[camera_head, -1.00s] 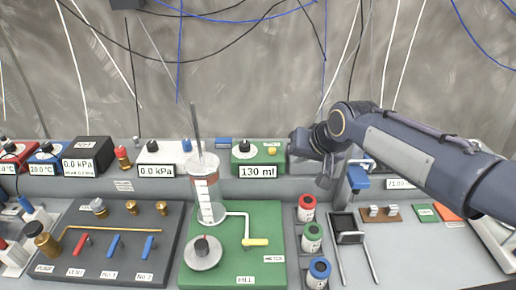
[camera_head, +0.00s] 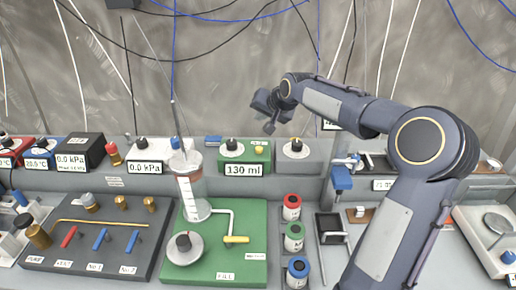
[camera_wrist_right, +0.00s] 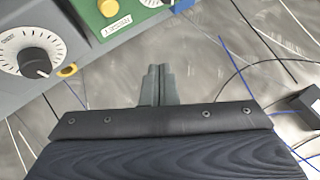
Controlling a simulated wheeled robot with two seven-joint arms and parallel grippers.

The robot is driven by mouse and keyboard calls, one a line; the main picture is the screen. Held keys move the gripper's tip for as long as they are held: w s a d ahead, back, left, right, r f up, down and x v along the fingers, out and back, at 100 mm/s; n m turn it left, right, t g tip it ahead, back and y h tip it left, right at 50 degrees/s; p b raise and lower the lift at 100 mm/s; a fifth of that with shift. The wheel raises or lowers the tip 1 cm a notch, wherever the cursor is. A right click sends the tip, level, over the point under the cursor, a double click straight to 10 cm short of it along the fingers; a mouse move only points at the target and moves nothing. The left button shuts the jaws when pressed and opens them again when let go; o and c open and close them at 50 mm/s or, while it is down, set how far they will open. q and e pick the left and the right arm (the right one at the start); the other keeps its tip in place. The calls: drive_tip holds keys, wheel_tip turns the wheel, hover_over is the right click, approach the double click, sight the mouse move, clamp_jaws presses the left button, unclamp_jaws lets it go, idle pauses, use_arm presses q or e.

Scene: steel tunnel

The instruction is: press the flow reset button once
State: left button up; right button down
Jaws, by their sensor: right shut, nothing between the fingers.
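The green box with the 130 ml display (camera_head: 243,170) stands on the back ledge. A small round yellow button (camera_head: 259,150) sits on its top, right of a black knob (camera_head: 232,144). My right gripper (camera_head: 269,128) is shut and empty, above and apart from the green box in the head view. Its closed fingertips (camera_wrist_right: 158,72) point toward the boxes in the wrist view. My left gripper is not in view.
A grey box with a black knob on a white dial (camera_head: 296,147) stands right of the green box. A glass cylinder with a rod (camera_head: 190,190) stands on the green board in front, left of the button. Cables hang along the back wall.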

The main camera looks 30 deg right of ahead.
sight(261, 150)
drive_tip(key=shift+f+b, duration=3.35)
drive_tip(key=shift+f, duration=1.05)
drive_tip(key=shift+f+b, duration=0.35)
drive_tip(key=shift+f, duration=0.05)
drive_tip(key=shift+f+b, duration=0.4)
drive_tip(key=shift+f, duration=0.1)
drive_tip(key=shift+r, duration=0.1)
drive_tip(key=shift+r+p, duration=0.65)
drive_tip(key=shift+r, duration=0.15)
wheel_tip(261, 150, up, 5)
drive_tip(key=p, duration=0.4)
drive_tip(key=shift+r, duration=0.1)
